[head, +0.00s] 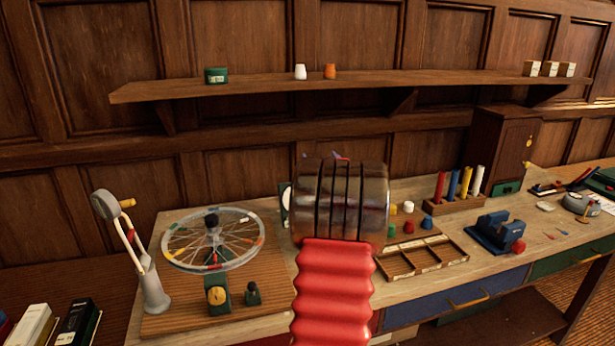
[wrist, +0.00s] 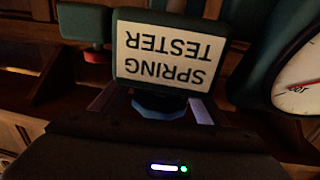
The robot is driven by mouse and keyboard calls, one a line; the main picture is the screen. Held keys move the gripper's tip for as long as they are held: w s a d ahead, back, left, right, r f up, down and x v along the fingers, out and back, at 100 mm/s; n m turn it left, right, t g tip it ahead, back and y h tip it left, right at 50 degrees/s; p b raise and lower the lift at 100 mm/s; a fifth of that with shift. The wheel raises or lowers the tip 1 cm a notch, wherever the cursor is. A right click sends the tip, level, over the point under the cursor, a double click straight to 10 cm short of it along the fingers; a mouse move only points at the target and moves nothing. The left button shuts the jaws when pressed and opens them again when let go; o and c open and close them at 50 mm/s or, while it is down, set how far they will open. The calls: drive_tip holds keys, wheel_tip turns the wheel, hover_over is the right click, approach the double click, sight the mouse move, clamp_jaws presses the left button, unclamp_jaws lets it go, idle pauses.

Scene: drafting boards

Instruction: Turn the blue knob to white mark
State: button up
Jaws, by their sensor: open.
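In the wrist view a dark green device has a white label (wrist: 168,55) reading "SPRING TESTER", upside down. Just below the label is a blue, faceted part (wrist: 158,106), which looks like the blue knob and is only partly visible. My gripper (wrist: 152,103) is open, with one finger on each side of the blue part. I cannot tell whether the fingers touch it. No white mark can be made out. In the head view my arm hides the knob and most of the tester.
A round white dial (wrist: 302,82) with a red needle is at the right in the wrist view. In the head view a spoked wheel (head: 181,234) stands left of my arm, and a compartment tray (head: 437,247) lies right of it. A shelf (head: 440,82) runs above.

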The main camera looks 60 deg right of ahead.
drive_tip(key=shift+s+d+m+g+h, duration=0.2)
drive_tip(key=shift+m+g+h, duration=0.4)
drive_tip(key=shift+m+g, duration=0.5)
drive_tip(key=shift+s+d+m+g+h, duration=0.1)
drive_tip(key=shift+s+m+g+h, duration=0.2)
drive_tip(key=shift+m+g+h, duration=0.7)
drive_tip(key=shift+s+d+m+g+h, duration=0.1)
drive_tip(key=shift+s+m+g+h, duration=0.35)
drive_tip(key=shift+g, duration=1.15)
drive_tip(key=shift+s+m+g, duration=0.2)
drive_tip(key=shift+m+g, duration=1.15)
drive_tip(key=shift+g, duration=0.45)
drive_tip(key=shift+a, duration=0.1)
drive_tip(key=a, duration=1.3)
drive_tip(key=shift+a, duration=0.3)
